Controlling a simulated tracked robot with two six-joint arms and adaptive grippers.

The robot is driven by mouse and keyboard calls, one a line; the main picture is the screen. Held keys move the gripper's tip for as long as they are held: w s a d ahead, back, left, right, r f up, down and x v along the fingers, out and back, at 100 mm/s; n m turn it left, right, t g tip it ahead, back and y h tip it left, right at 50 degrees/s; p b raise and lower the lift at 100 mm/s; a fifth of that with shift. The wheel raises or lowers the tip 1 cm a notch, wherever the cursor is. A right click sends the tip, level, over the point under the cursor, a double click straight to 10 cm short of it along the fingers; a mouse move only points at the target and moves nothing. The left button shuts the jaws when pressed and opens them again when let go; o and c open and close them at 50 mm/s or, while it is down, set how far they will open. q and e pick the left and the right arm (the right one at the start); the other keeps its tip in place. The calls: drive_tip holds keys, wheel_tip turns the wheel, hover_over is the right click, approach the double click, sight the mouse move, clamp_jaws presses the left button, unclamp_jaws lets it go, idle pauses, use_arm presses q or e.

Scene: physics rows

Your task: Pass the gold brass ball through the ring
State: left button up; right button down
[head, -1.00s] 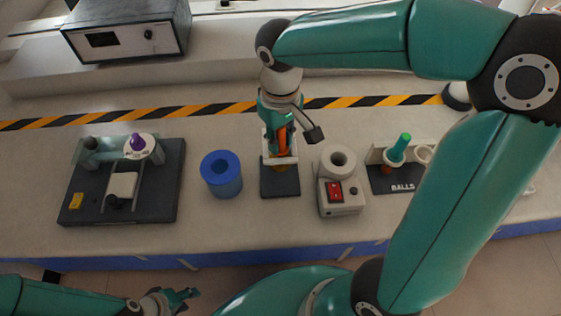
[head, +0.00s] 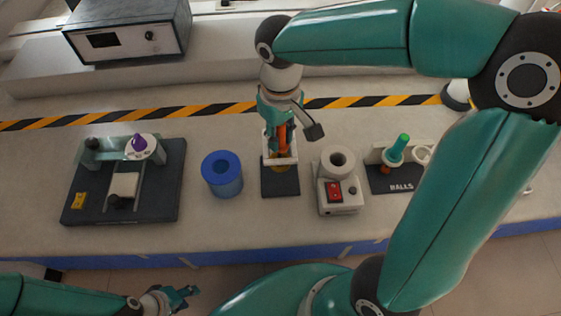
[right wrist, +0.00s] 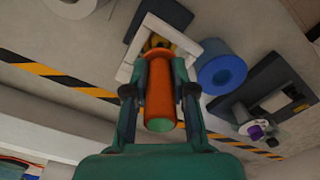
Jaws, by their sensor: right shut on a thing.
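The gold brass ball (right wrist: 160,42) shows as a gold patch at the end of an orange handle (right wrist: 159,92) with a greenish tip. My right gripper (head: 282,136) is shut on this handle, which also shows between its fingers in the right wrist view. A white frame (right wrist: 133,58), which seems to carry the ring, stands around the ball over a dark base (head: 281,181). The handle and gripper hide most of the ring's opening, so I cannot tell whether the ball is above, in or below it. My left gripper (head: 182,293) is low at the left, away from everything; its fingers are small.
A blue cylinder (head: 222,184) with a hole stands left of the ring's base. A white unit with a red switch (head: 334,191) stands right of it. Further right is the BALLS holder (head: 400,186). A dark plate (head: 155,200) with a purple-topped fixture lies left.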

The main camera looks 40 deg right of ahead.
drive_tip(key=shift+r+p, duration=0.35)
drive_tip(key=shift+r, duration=0.15)
idle(0.6)
drive_tip(key=shift+r+p, duration=2.85)
drive_tip(key=shift+r, duration=0.6)
